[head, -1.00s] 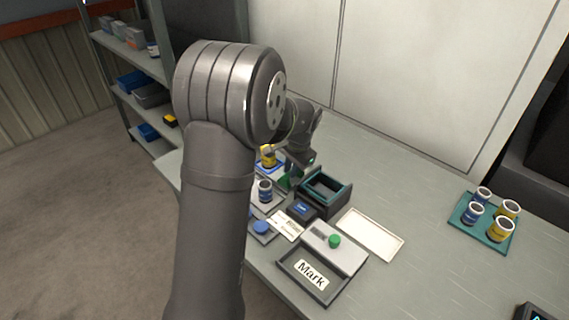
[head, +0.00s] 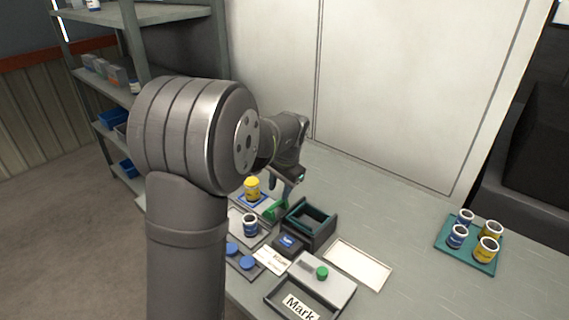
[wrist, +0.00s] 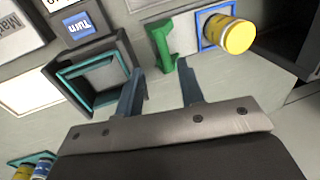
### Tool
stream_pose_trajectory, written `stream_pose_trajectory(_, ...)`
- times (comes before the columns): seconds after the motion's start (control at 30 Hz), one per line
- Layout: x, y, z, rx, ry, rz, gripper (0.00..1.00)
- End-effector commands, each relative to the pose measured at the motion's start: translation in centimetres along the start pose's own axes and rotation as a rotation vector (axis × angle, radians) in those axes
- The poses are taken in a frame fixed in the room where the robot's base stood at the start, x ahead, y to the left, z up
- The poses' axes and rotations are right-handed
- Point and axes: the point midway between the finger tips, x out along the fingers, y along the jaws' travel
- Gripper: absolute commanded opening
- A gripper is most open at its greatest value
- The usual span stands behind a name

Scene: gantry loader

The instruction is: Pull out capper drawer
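No part in view is labelled as a capper. An open-topped dark box with a teal inner edge (head: 311,222) stands mid-bench and looks drawer-like; it also shows in the wrist view (wrist: 105,72). A dark block with a blue "Turn" label (wrist: 80,27) adjoins it. A green upright bracket or handle (wrist: 163,44) stands beside the box. My gripper (wrist: 161,68) is open and empty, its two fingers apart. In the wrist view the left finger overlaps the box's edge and the bracket lies beyond the gap. Whether they touch cannot be told. My gripper (head: 287,184) is partly hidden in the head view.
A yellow jar (head: 252,189) stands on a blue-edged pad near the green bracket. A white tray (head: 357,263), a "Mark" tray (head: 297,303) and a teal tray of jars (head: 469,264) lie rightward.

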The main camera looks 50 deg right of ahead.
Motion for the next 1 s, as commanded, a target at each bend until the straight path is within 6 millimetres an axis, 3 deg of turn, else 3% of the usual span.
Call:
stream_pose_trajectory(0.2,-5.6,0.0,-0.1,-0.001,0.004,-0.001,0.35)
stream_pose_trajectory(0.43,-9.7,0.1,-0.1,0.000,0.002,0.000,0.35)
stream_pose_trajectory(0.63,-11.1,0.1,0.0,-0.001,0.000,0.001,0.35)
stream_pose_trajectory(1.0,-11.2,0.1,0.0,0.000,0.000,0.001,0.35)
